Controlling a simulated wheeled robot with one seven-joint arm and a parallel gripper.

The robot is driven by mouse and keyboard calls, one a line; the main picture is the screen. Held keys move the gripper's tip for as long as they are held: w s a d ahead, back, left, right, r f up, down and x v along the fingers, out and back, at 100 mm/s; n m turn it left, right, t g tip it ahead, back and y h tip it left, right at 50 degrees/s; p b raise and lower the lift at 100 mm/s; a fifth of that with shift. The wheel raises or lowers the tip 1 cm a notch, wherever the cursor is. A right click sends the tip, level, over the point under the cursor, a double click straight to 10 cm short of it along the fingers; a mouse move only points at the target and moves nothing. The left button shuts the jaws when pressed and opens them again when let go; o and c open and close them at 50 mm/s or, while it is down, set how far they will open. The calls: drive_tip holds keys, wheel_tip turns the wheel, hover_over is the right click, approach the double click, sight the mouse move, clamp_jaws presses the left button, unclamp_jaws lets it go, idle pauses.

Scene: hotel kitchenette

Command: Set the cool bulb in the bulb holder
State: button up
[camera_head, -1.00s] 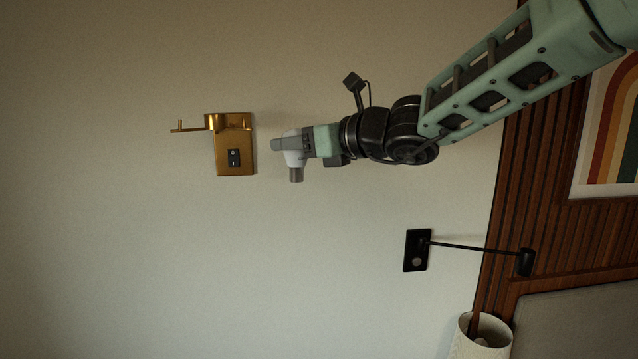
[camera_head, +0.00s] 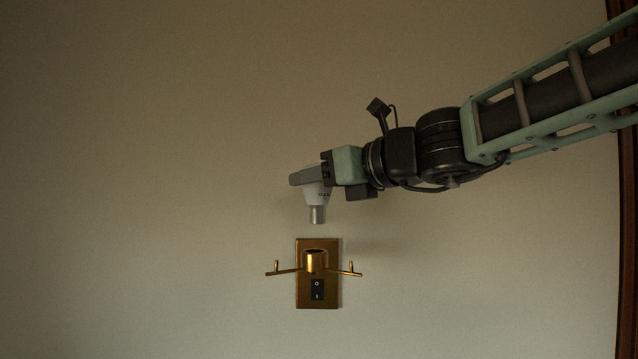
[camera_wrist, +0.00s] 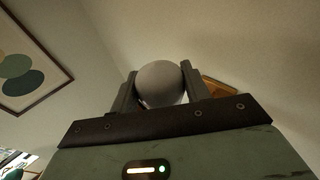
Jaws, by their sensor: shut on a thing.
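My gripper (camera_head: 306,178) is shut on a white bulb (camera_head: 316,194) with a grey metal base that points down. In the wrist view the bulb's round top (camera_wrist: 160,82) shows between the two fingers (camera_wrist: 158,92). The brass bulb holder (camera_head: 316,261) is a cup on a brass wall plate, its opening facing up. The bulb's base hangs above the cup, nearly in line with it, with a clear gap between them. In the wrist view a brass piece (camera_wrist: 218,89) shows partly behind the right finger. Lettering on the bulb is too small to read.
Two brass arms with upright pegs (camera_head: 354,268) stick out on either side of the cup. A black switch (camera_head: 317,290) sits below it on the plate. The wall around is bare. A framed picture (camera_wrist: 26,58) hangs at left in the wrist view.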

sight(324, 220)
drive_tip(key=shift+w+a, duration=0.3)
drive_tip(key=shift+f+b, duration=2.95)
drive_tip(key=shift+b, duration=0.05)
drive_tip(key=shift+f+b, duration=0.5)
drive_tip(key=shift+b, duration=0.05)
drive_tip(key=o, duration=1)
drive_tip(key=shift+s+d, duration=0.1)
